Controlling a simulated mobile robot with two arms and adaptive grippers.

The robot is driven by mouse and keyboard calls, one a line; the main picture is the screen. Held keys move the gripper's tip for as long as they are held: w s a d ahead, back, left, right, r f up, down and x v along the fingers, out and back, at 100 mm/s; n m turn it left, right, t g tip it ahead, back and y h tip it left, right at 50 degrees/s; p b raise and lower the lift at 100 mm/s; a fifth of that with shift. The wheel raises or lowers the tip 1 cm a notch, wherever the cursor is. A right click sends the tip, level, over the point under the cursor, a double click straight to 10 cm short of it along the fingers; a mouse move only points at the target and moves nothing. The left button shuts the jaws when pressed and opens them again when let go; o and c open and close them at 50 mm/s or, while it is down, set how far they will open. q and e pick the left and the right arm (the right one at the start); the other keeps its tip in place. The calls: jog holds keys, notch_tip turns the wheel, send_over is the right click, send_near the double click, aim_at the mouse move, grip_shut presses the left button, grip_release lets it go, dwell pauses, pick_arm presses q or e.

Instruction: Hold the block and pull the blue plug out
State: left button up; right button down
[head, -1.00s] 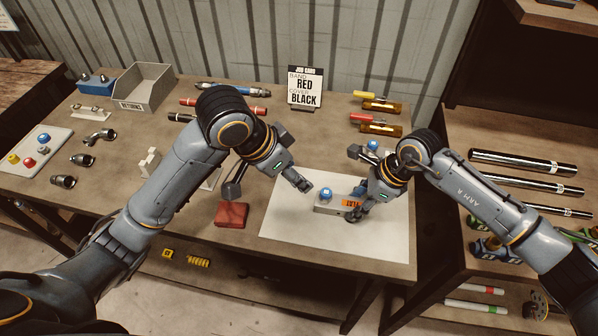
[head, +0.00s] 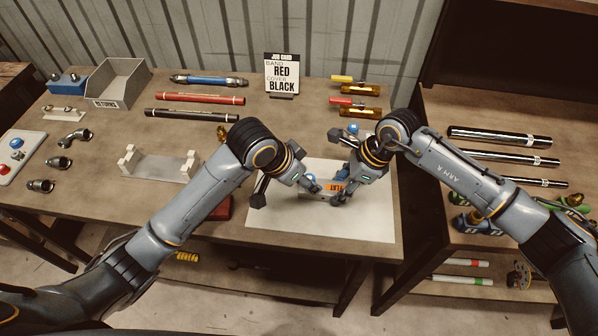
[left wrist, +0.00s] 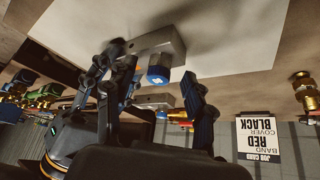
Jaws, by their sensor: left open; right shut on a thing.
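The grey block (head: 318,197) with an orange label (head: 337,187) lies on the white mat (head: 290,222). My right gripper (head: 341,198) is shut on the block's right end. In the left wrist view the plug (left wrist: 158,75) sits in the block (left wrist: 152,42), just beyond the open fingers of my left gripper (left wrist: 160,95). There appears to be a small gap between them. My right gripper (left wrist: 115,55) shows on the block there too.
A job card (head: 282,75) stands at the back. Another blue-topped part (head: 353,128) lies behind my right gripper. A grey cradle (head: 158,167) and a mostly hidden red block (head: 224,208) are to the left. The mat's front is clear.

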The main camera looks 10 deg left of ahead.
pick_arm(q)
jog(key=shift+f, duration=0.1)
grip_shut()
jog(key=c, duration=0.8)
grip_release()
grip_shut()
jog(key=shift+w+d+r, duration=0.1)
jog(key=shift+w+r, duration=0.05)
jog(key=shift+r, duration=0.6)
pick_arm(e)
jog(key=shift+d+f, duration=0.1)
jog(key=shift+f, duration=0.1)
pick_arm(q)
jog(key=shift+r, duration=0.15)
pick_arm(e)
jog(key=shift+s, duration=0.15)
